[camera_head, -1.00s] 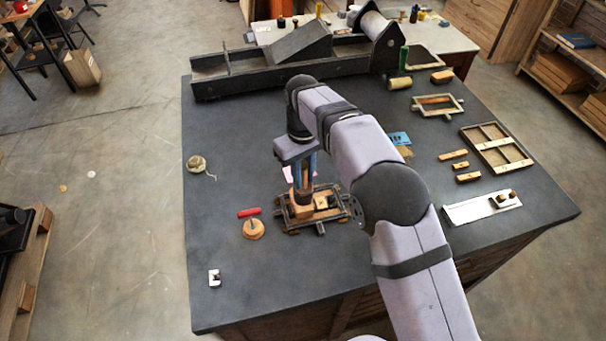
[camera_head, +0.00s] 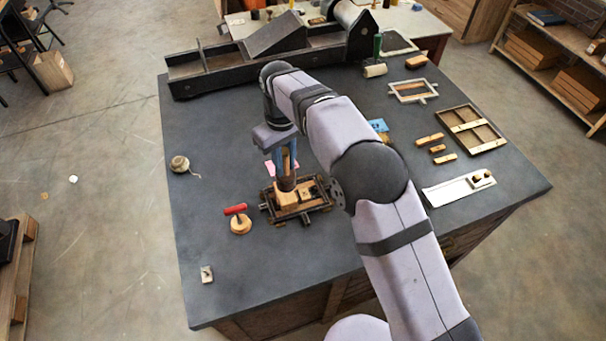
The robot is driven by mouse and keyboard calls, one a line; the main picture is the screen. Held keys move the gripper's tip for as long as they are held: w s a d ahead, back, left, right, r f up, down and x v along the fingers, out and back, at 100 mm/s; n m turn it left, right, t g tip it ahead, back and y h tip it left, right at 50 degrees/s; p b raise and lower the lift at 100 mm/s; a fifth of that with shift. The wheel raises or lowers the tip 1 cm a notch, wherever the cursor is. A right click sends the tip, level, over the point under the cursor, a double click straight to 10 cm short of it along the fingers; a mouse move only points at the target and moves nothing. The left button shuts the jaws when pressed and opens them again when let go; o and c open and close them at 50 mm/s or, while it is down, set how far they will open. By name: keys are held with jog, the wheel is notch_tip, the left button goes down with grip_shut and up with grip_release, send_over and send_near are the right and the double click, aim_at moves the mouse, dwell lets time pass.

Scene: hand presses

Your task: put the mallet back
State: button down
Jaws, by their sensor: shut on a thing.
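My gripper (camera_head: 285,160) points down over the metal frame (camera_head: 266,212) near the table's middle. It is shut on an upright wooden handle, which I take for the mallet (camera_head: 287,163). A dark part (camera_head: 286,184) shows at the handle's lower end. Just below it a pale wooden block (camera_head: 289,197) lies in the frame; I cannot tell whether the two touch. My arm crosses the view to the right of the gripper and hides part of the table.
A round wooden piece (camera_head: 241,225) and a red stick (camera_head: 235,209) lie left of the frame. A ball of string (camera_head: 180,164) and a small metal piece (camera_head: 206,274) lie further left. A long dark press (camera_head: 215,82) fills the back edge. The front-left tabletop is mostly clear.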

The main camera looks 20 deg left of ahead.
jog(key=shift+w, duration=0.1)
jog(key=shift+w+d+f+b, duration=0.15)
jog(key=shift+d+f+b, duration=0.05)
jog(key=shift+f+b, duration=0.1)
jog(key=w+d+r+m+b, duration=0.2)
jog(key=w+d+m+b, duration=0.1)
jog(key=w+d+b, duration=0.65)
jog(key=s+d+f+m+b, duration=0.3)
jog(key=s+d+m, duration=0.3)
jog(key=d, duration=0.1)
jog(key=shift+d+f, duration=0.2)
jog(key=shift+d, duration=0.1)
jog(key=shift+s, duration=0.1)
